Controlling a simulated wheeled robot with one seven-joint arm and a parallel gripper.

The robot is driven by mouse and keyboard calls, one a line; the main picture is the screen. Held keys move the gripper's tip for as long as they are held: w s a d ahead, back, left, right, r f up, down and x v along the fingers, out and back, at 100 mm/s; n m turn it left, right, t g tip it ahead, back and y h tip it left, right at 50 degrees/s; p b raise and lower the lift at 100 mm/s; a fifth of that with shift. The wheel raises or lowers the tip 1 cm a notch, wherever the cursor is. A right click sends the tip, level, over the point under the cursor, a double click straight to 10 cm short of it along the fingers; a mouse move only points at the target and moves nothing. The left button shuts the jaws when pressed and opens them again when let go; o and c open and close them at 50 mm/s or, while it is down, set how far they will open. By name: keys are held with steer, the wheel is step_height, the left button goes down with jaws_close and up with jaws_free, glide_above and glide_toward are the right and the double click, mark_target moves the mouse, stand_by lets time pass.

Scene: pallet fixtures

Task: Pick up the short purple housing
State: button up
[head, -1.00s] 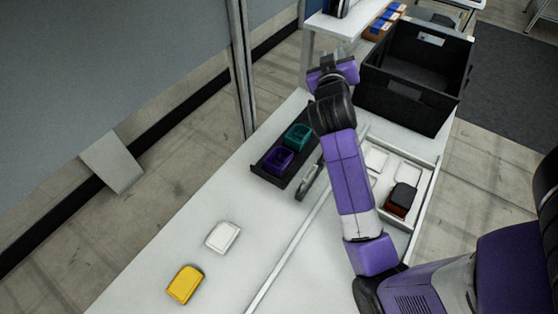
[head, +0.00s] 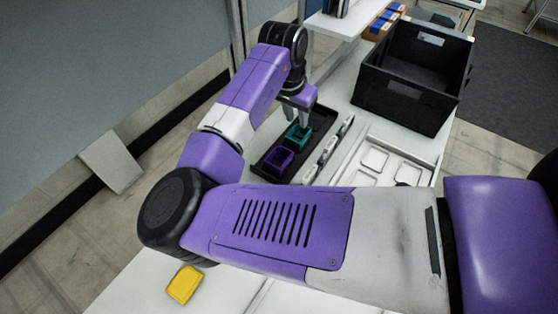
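The short purple housing (head: 278,161) sits in the near part of a black tray (head: 324,116), open side up. A teal housing (head: 297,138) sits just beyond it in the same tray. My gripper (head: 297,118) points down over the far part of the tray, close above the teal housing and beyond the purple one. Its fingers look apart, with nothing visible held between them. I cannot tell whether a fingertip touches the teal housing. The purple housing is in clear view and apart from the gripper.
Small upright pale pieces (head: 328,150) stand in a row right of the black tray. A white tray (head: 436,160) with white pads lies further right. A large black crate (head: 405,92) stands behind it. A yellow part (head: 184,285) lies near the front. My arm hides much of the table.

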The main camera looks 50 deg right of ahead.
mark_target(272, 152)
steer(key=w+a+y, duration=0.1)
steer(key=a, duration=0.1)
steer(key=a+y, duration=0.1)
steer(key=a, duration=0.2)
steer(key=w+a+y, duration=0.1)
steer(key=a, duration=0.1)
steer(key=shift+w+a+f, duration=0.1)
steer(key=shift+w+a, duration=0.2)
steer(key=shift+a, duration=0.1)
steer(key=shift+a+f, duration=0.15)
steer(key=shift+f, duration=0.1)
steer(key=shift+f+p, duration=0.85)
steer(key=shift+f, duration=2.75)
jaws_close()
